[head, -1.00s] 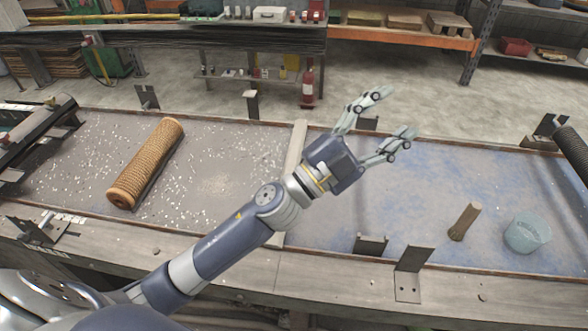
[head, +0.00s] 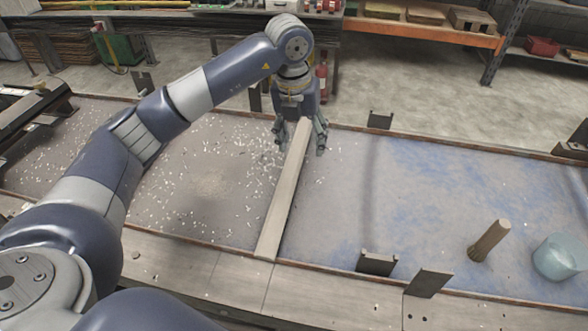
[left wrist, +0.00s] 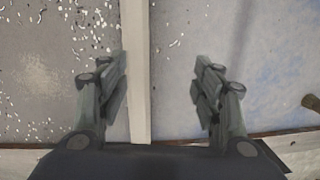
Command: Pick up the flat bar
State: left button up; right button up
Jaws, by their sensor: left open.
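The flat bar (head: 281,205) is a long, pale, narrow strip. It lies across the bench from its far edge to its near edge, between the speckled left bed and the blue-stained right bed. My left gripper (head: 301,146) points down over the far end of the bar. It is open and empty, with one finger on each side of the bar. In the left wrist view, the bar (left wrist: 136,70) runs between the fingers of my left gripper (left wrist: 163,68), nearer the left finger. I cannot tell the exact height of the fingertips. My right gripper is not in view.
A brush-like wooden piece (head: 489,240) and a light blue cup (head: 557,258) stand on the right bed. Dark metal brackets (head: 377,264) line the bench edges. White chips litter the left bed. The middle of the right bed is clear.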

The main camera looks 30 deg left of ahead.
pick_arm(q)
jog(key=a, duration=0.2)
jog(key=y+p, duration=0.1)
send_over(291, 169)
jog(key=shift+n, duration=0.3)
notch_tip(291, 169, down, 4)
jog(key=shift+s+d+f, duration=0.1)
jog(key=shift+d+f, duration=0.05)
jog(key=shift+f, duration=0.05)
jog(key=shift+f+p, duration=0.5)
jog(key=shift+p, duration=0.05)
jog(key=f+p, duration=0.1)
jog(key=f, duration=0.1)
jog(key=f+p, duration=0.1)
jog(key=f, duration=0.1)
jog(key=shift+s+a+f, duration=0.1)
jog(key=shift+s+a, duration=0.05)
jog(key=shift+a, duration=0.05)
jog(key=shift+f, duration=0.2)
grip_shut()
jog(key=shift+r, duration=0.1)
